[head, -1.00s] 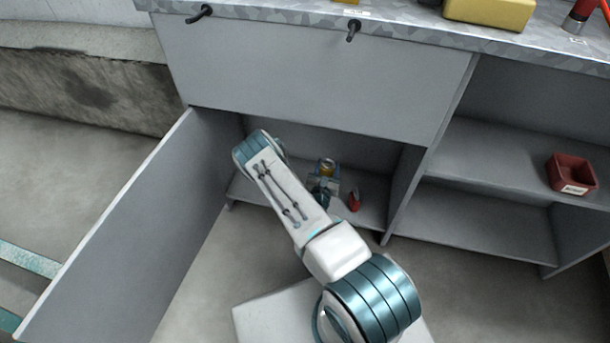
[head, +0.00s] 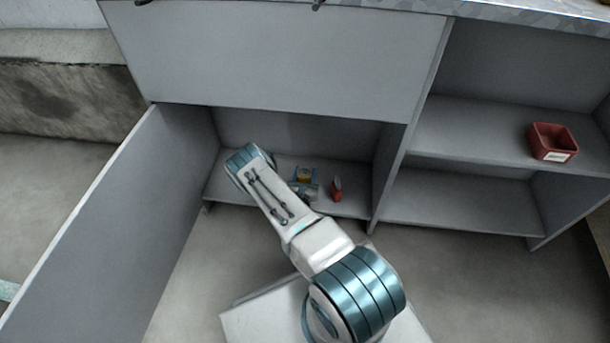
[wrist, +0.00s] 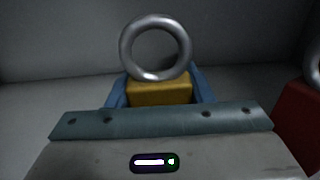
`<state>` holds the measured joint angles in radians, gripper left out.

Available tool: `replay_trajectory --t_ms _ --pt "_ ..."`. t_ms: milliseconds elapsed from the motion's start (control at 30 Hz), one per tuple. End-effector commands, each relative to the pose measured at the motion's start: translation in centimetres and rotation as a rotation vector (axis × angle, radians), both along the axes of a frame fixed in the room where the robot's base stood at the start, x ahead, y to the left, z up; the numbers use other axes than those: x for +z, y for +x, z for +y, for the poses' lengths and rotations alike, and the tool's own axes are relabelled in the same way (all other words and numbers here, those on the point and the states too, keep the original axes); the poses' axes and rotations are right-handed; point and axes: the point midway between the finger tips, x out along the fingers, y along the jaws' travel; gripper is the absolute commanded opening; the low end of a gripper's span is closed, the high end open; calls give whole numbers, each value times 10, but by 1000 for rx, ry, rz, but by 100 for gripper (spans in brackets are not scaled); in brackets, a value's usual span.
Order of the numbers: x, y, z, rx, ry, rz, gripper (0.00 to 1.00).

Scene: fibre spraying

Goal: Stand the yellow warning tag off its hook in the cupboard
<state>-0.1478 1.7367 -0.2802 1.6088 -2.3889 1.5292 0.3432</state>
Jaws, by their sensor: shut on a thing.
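The yellow warning tag (head: 305,178) is inside the open cupboard compartment, low over its floor (head: 355,208). I cannot tell whether its base touches that floor. In the wrist view the tag (wrist: 160,93) is a yellow block with a grey metal ring (wrist: 155,47) standing above it. My gripper (head: 305,175) is shut on the tag, with a blue finger on each side; it also shows in the wrist view (wrist: 160,86). The tag's lower part is hidden by my gripper's body. Two black hooks (head: 318,4) show at the counter's front edge, partly cut off.
A red object (head: 336,190) stands close to the right of the tag; it also shows in the wrist view (wrist: 297,122). The open door (head: 100,225) is on the left, a divider (head: 388,165) on the right. A red bin (head: 553,142) sits on the right-hand shelf.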

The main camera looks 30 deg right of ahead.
Motion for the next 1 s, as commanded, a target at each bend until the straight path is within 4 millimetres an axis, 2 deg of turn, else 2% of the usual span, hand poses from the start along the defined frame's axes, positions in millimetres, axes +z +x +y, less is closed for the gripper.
replay_trajectory --t_ms 167,200,267,667,1000 --pt "-4 0 0 0 0 0 19" --pt "-3 0 0 0 0 0 55" --pt "-3 0 0 0 0 0 69" --pt "2 -3 2 0 0 2 69" --pt "3 -61 41 3 0 5 69"
